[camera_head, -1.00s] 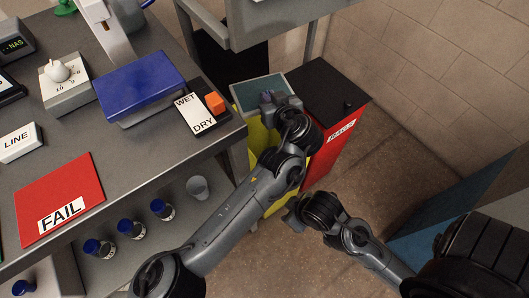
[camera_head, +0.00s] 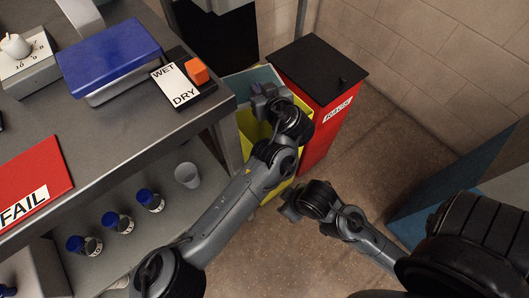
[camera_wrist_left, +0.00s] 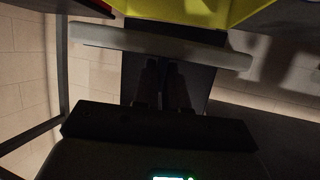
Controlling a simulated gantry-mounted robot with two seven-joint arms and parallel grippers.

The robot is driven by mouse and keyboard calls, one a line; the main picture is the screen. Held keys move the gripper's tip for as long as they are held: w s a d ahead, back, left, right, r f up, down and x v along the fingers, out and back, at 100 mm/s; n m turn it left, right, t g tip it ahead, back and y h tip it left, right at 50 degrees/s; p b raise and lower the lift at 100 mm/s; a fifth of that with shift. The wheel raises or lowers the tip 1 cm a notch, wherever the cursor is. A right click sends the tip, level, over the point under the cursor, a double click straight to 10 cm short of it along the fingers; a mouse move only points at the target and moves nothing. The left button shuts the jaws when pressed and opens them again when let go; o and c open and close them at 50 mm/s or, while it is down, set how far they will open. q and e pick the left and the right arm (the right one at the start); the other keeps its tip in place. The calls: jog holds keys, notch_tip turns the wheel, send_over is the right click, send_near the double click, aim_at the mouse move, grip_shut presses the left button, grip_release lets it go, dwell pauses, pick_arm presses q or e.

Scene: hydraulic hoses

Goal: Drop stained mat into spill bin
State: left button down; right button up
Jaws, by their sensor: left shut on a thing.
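The yellow spill bin (camera_head: 246,125) stands on the floor beside the bench, partly behind my left arm; its yellow wall also shows at the top of the left wrist view (camera_wrist_left: 190,10). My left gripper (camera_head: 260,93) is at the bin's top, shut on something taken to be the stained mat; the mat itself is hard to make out. A flat teal panel (camera_head: 236,84) shows behind this gripper; I cannot tell whether it is mat or bin part. My right gripper (camera_head: 290,208) hangs low over the floor, right of the bin; its jaws are unclear.
A red rags bin (camera_head: 320,140) with a black lid (camera_head: 315,68) stands right of the yellow bin. The bench (camera_head: 110,140) at left holds a blue box (camera_head: 110,58) and a wet/dry board (camera_head: 180,85). Several blue-capped jars (camera_head: 118,221) sit below.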

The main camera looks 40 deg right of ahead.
pick_arm(q)
jog(key=c, duration=1.1)
grip_release()
jog(key=shift+r, duration=0.1)
jog(key=shift+s+a+r+p, duration=0.15)
jog(key=shift+s+r+p, duration=0.2)
jog(key=shift+s+p, duration=0.15)
jog(key=p+v, duration=0.4)
jog(key=v, duration=0.5)
jog(key=shift+s+a, duration=0.2)
jog(key=shift+s, duration=0.05)
